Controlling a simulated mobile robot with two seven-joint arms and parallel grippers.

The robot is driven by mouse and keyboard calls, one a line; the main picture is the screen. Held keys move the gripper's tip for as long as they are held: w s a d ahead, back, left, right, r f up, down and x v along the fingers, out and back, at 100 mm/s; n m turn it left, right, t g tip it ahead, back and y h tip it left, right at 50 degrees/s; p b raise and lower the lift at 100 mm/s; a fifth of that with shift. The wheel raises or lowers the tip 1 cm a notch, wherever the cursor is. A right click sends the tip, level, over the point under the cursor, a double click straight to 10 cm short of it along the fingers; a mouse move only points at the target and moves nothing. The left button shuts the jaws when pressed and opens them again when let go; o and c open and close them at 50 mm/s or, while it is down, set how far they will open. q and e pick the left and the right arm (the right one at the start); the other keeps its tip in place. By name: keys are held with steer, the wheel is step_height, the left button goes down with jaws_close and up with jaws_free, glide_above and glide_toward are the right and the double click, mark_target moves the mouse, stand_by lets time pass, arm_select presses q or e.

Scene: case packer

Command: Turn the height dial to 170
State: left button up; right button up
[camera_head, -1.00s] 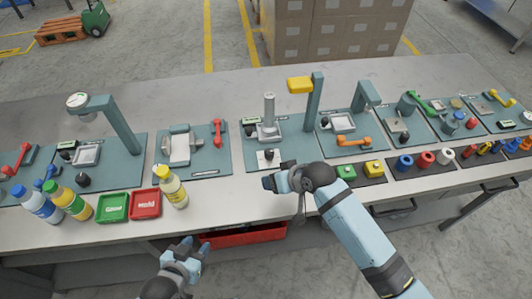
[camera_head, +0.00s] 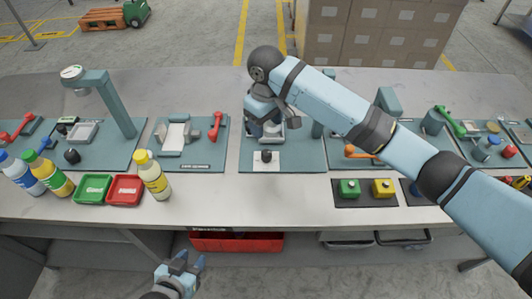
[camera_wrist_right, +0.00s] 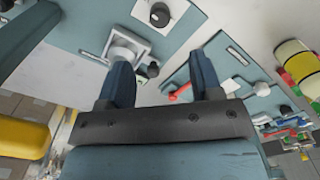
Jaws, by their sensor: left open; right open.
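The middle station has two black dials; I cannot read which is the height dial. One dial (camera_head: 266,155) sits on a white plate at the front; it also shows in the right wrist view (camera_wrist_right: 159,14). A smaller black knob (camera_wrist_right: 152,70) beside the grey column (camera_wrist_right: 124,52) shows between my right fingers in the right wrist view; my right gripper hides it in the head view. My right gripper (camera_head: 268,126) is open above the station, pointing down; it also shows in the right wrist view (camera_wrist_right: 162,78). My left gripper (camera_head: 186,262) is open and empty, in front of the bench.
A yellow head (camera_wrist_right: 22,138) is close to my right gripper. A station with a red handle (camera_head: 215,127) lies to the left. Green and yellow buttons (camera_head: 365,188) are at front right. A yellow-capped bottle (camera_head: 152,176) stands at front left. Bare bench lies before the station.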

mark_target(266, 152)
step_height(266, 152, down, 12)
stand_by(0.4)
steer(key=c, duration=0.9)
